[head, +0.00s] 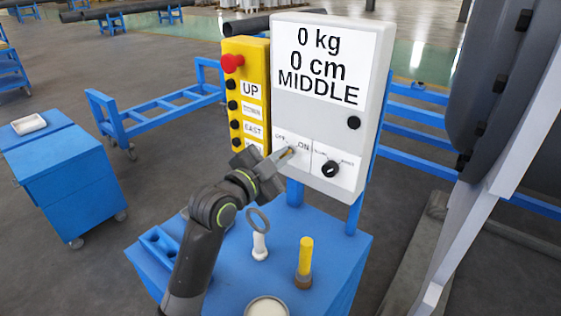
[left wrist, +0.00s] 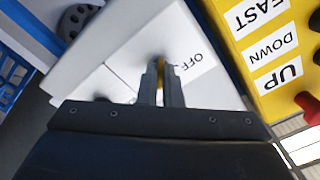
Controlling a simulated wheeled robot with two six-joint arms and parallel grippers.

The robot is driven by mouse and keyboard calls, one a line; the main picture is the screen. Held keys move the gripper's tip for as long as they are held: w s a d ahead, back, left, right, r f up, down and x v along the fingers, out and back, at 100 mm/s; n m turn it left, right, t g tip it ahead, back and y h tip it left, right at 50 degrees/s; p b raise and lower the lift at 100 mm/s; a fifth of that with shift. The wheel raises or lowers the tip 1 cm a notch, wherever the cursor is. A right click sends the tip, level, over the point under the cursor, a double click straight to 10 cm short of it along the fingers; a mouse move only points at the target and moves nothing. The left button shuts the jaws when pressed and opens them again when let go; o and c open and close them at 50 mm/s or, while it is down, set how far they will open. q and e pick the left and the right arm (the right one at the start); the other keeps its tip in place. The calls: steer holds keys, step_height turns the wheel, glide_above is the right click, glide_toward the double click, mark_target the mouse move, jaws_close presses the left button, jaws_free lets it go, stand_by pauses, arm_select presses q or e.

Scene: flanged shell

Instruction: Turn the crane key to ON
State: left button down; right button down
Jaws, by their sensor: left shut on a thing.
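The crane key (head: 291,150) is a small yellow piece on the white control box (head: 305,105), between its OFF and ON labels. My left gripper (head: 286,155) reaches the key from the lower left and is shut on it. In the left wrist view the yellow key (left wrist: 160,68) shows between the two fingers (left wrist: 160,82), beside the OFF label. The fingers hide most of the key, so I cannot tell which label it points to. The box display reads 0 kg, 0 cm, MIDDLE. My right gripper is not in view.
A black selector knob (head: 330,169) is right of the key. A yellow button panel (head: 246,88) with a red button (head: 232,63) stands left of the box. The blue cart top (head: 325,240) below holds a yellow-topped stick (head: 305,258) and a white-handled ring tool (head: 260,247).

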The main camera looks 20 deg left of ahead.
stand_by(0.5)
arm_select(q)
steer(key=c, duration=1.6)
jaws_free()
steer(key=p+v, duration=0.4)
steer(key=v, duration=1.3)
steer(key=shift+s, duration=0.2)
steer(key=shift+a, duration=0.1)
